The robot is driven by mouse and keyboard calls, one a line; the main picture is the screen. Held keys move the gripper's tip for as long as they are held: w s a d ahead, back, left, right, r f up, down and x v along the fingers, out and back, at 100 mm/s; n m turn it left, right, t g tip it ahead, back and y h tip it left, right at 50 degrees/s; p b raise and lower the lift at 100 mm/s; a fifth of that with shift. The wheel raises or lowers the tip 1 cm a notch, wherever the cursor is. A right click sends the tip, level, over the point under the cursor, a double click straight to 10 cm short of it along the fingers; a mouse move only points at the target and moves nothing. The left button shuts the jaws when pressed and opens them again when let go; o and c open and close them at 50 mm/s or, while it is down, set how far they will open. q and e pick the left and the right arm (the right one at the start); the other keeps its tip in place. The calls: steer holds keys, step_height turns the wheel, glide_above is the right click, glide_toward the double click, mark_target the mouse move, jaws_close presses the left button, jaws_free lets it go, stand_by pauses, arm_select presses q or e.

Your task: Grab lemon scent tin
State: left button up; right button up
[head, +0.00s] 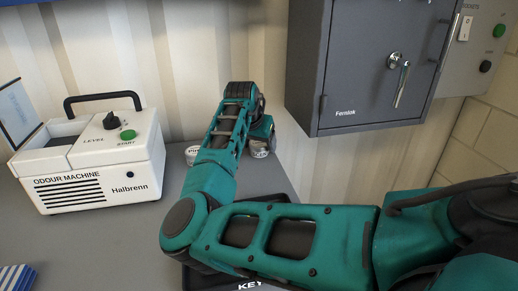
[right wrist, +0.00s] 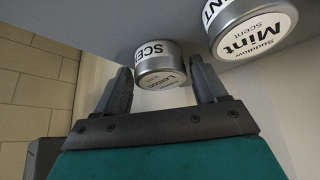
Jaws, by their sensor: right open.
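The lemon scent tin (right wrist: 160,75) is a small round silver tin with a pale label, seen in the right wrist view. My right gripper (right wrist: 163,78) is open, with one finger on each side of this tin and small gaps showing. The mint scent tin (right wrist: 252,34) stands just beyond the right finger in that view. In the head view a tin (head: 259,151) shows partly below my right gripper (head: 263,138); its label cannot be read there. My left gripper is not in view.
Another tin (head: 192,154) stands left of my right forearm, partly hidden. A white odour machine (head: 92,160) stands at left on the grey counter (head: 110,245). A grey safe (head: 365,60) hangs at right, close to my arm. A dark tray (head: 280,197) lies under my arm.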

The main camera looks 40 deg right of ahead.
steer(key=c, duration=0.8)
steer(key=shift+c, duration=0.2)
